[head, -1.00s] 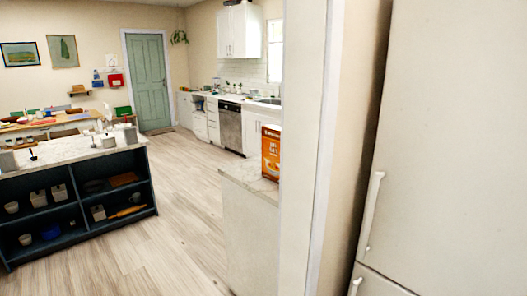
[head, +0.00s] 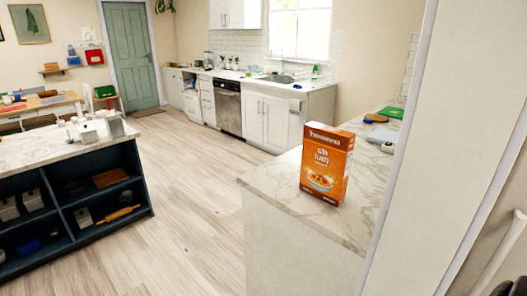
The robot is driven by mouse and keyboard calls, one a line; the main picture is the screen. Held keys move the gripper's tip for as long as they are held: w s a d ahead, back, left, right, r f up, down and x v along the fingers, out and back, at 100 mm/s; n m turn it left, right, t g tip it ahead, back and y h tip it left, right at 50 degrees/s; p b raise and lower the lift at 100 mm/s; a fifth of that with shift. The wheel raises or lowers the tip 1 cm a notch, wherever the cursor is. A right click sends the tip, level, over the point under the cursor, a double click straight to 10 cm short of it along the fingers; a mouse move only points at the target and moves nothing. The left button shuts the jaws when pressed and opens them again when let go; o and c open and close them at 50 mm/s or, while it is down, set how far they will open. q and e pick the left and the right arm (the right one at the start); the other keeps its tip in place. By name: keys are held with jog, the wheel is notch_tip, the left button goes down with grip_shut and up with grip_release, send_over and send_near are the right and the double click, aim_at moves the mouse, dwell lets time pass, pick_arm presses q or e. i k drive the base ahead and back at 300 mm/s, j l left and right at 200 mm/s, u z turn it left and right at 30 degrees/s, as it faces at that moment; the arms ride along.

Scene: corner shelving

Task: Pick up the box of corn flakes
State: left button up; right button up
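The orange box of corn flakes (head: 326,165) stands upright on the marble counter (head: 275,190) at the right of the head view, near the counter's front end. Its broad front, with a bowl picture, and its narrow right side both show. Neither of my grippers is in view, so nothing is seen touching the box.
A pale wall edge (head: 430,150) rises close on the right. A dark blue island (head: 75,195) with open shelves stands at the left. Bare wooden floor (head: 190,190) lies between it and the counter. A green item (head: 390,112) lies farther back on the counter.

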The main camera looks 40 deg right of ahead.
aim_at(327, 152)
jog(key=i+z, duration=0.25)
jog(key=i, duration=0.2)
jog(key=i+j+z, duration=0.2)
jog(key=i, duration=0.25)
jog(key=i+j+z, duration=0.25)
jog(key=i, duration=0.15)
jog(key=i+z, duration=0.15)
jog(key=z, duration=0.25)
jog(key=i+j+z, duration=0.1)
jog(key=z, duration=0.35)
jog(key=i+j+z, duration=0.2)
jog(key=z, duration=0.2)
jog(key=i+j+z, duration=0.15)
jog(key=z, duration=0.3)
